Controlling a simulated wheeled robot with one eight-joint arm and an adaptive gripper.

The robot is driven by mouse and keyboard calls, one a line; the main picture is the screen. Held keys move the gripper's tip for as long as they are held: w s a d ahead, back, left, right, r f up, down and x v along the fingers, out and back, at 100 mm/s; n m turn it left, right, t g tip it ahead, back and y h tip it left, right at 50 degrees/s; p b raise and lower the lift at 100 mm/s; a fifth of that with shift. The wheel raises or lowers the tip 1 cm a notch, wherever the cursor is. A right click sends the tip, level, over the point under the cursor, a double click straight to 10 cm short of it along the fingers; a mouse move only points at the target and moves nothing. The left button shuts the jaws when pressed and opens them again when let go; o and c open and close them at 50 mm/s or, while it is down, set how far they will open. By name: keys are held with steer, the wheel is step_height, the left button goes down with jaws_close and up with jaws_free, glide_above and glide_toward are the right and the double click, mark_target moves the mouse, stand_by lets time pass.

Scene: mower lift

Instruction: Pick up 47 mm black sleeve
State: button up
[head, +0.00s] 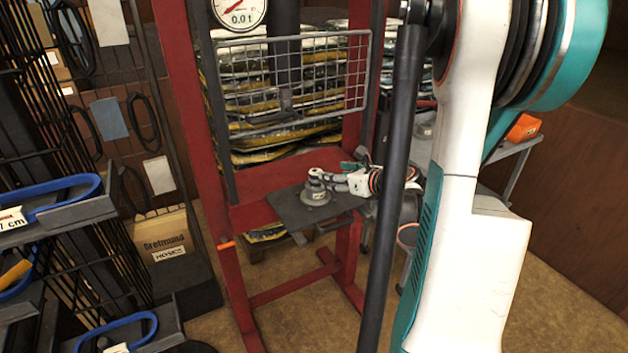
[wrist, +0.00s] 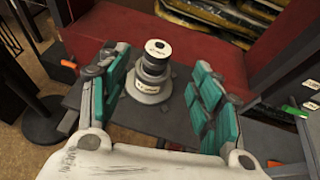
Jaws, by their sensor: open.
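A short black cylinder with a white label on top, which looks like the black sleeve (wrist: 155,62), stands upright on a wider grey round base (wrist: 149,88) in the wrist view. The base also carries a white label and sits on a dark plate (wrist: 178,125). In the head view the base (head: 316,195) shows on the plate (head: 283,210), with the part above it partly hidden by my gripper. My gripper (wrist: 158,90) is open, its teal-padded fingers on either side of the sleeve and base, with gaps on both sides. I cannot read the size on the label.
The plate lies on the red press frame (head: 248,185), below a wire guard (head: 290,85) and a dial gauge (head: 238,12). Filled bags are stacked behind. A rack with blue-edged trays (head: 70,195) stands at the left, and a table with an orange item (head: 523,128) at the right.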

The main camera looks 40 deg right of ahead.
mark_target(317, 172)
steer(key=b+x, duration=0.1)
steer(key=x, duration=0.4)
steer(key=shift+w+f, duration=0.15)
steer(key=shift+w, duration=0.1)
steer(key=b+x, duration=0.1)
steer(key=x, duration=0.1)
steer(key=b+x, duration=0.1)
steer(key=x, duration=0.2)
steer(key=shift+w+a, duration=0.1)
steer(key=shift+a, duration=0.05)
jaws_close()
